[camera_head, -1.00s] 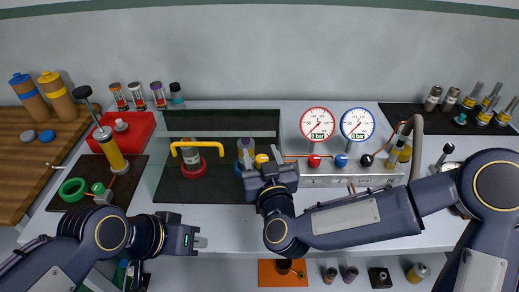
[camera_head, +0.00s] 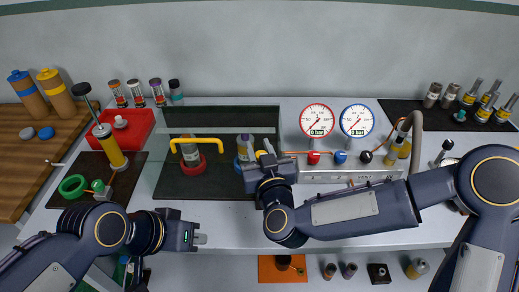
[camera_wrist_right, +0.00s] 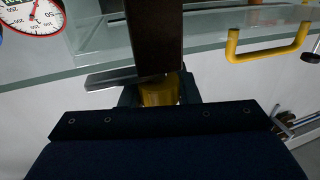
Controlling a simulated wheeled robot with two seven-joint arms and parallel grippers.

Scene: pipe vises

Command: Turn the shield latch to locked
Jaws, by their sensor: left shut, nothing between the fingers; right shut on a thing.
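The clear shield (camera_head: 225,143) stands over the dark mat, with a yellow bar handle (camera_head: 195,143) on its front. It also shows in the right wrist view (camera_wrist_right: 95,50), with the yellow handle (camera_wrist_right: 268,57) at upper right. My right gripper (camera_head: 262,161) is at the shield's right end, shut on the yellow latch knob (camera_wrist_right: 158,95), which is mostly hidden by the gripper. A grey metal bar (camera_wrist_right: 112,79) lies beside the knob. I cannot read the latch's position. My left gripper (camera_head: 202,239) is shut and empty, low in front of the table.
Two bottles with red (camera_head: 193,165) and blue bases stand behind the shield. Two gauges (camera_head: 317,120) and a valve panel (camera_head: 350,174) are to the right. A red tray (camera_head: 133,128), a yellow cylinder (camera_head: 111,146) and a green ring (camera_head: 72,186) are at left. The front-centre table (camera_head: 230,218) is clear.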

